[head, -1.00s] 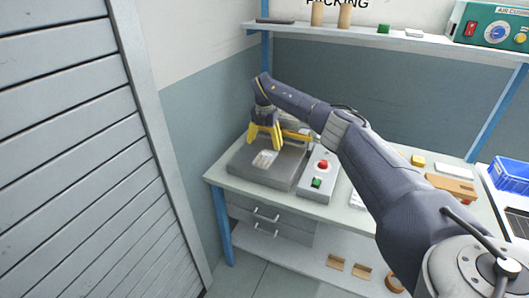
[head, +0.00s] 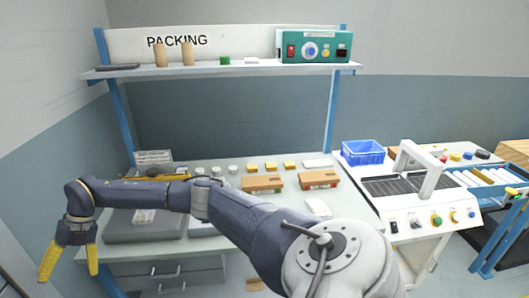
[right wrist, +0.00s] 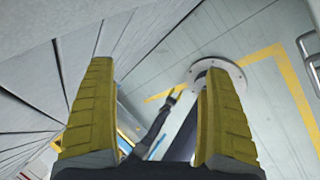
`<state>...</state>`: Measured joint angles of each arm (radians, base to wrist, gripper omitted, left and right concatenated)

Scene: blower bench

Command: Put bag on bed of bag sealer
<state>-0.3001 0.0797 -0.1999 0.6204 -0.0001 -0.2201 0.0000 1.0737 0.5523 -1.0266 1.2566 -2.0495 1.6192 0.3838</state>
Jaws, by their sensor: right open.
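The bag sealer (head: 120,233) is a grey, flat-bedded machine on the left of the packing bench, partly behind my right arm. A small pale bag (head: 145,215) lies flat on its bed; my arm crosses just above it in the head view. My right gripper (head: 68,262) has yellow fingers spread apart with nothing between them. It hangs off the left side of the sealer, clear of the bag. The open fingers also show in the right wrist view (right wrist: 152,110), with floor and wall beyond. My left gripper is not seen.
Small cartons (head: 262,183) and several little yellow and white items lie on the bench (head: 230,262). A shelf (head: 230,67) above carries a green control box (head: 318,47). A blue bin (head: 362,152) and a white machine (head: 425,222) stand to the right.

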